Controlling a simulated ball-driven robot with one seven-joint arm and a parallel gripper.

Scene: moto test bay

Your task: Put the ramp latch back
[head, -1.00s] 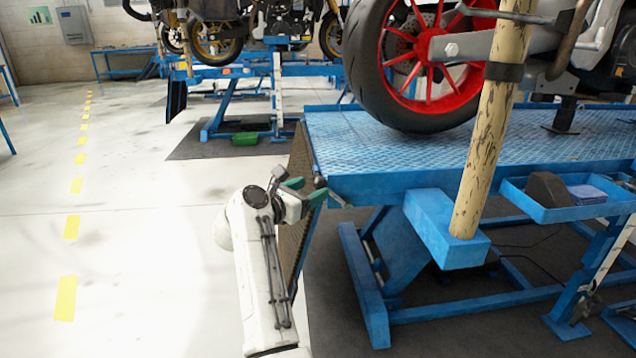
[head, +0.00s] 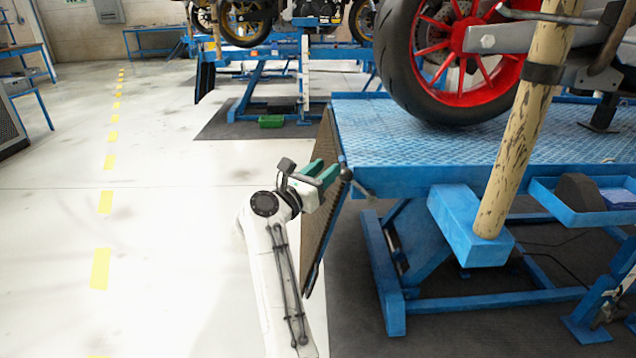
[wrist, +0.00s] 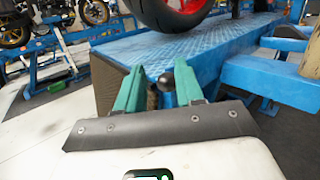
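The ramp latch shows as a black ball knob (head: 346,173) on a short grey lever at the near left corner of the blue lift table (head: 400,183). The brown ramp panel (head: 318,225) hangs steeply down from the table's end. My gripper (head: 324,173) has green fingers and is just left of the knob. In the wrist view my gripper (wrist: 160,84) is open, with the knob (wrist: 168,81) showing between the fingertips. I cannot tell whether the knob is within the fingers or just beyond them. The lever is mostly hidden there.
A motorcycle wheel (head: 455,60) with a red rim stands on the table. A wooden post (head: 520,130) rises from a blue block (head: 465,228) at right. A blue tray (head: 590,212) is further right. The floor (head: 170,240) at left is clear.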

